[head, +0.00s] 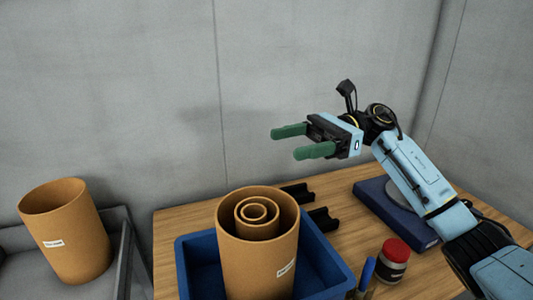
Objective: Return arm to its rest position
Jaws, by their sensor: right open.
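My right gripper (303,142) is open and empty, with two green fingers pointing left and clear air between them. It is held up above the back of the wooden table, in front of the grey wall. My right arm (412,170) is light blue and black and comes in from the lower right. My left gripper and left arm are not in view.
A blue bin (333,262) on the wooden table (178,232) holds a cardboard tube (255,262) with smaller tubes nested inside. Another tube (68,235) leans in a grey tray (122,255) at left. A red-lidded jar (394,262), black holders (322,219) and a dark blue slab (372,196) are at right.

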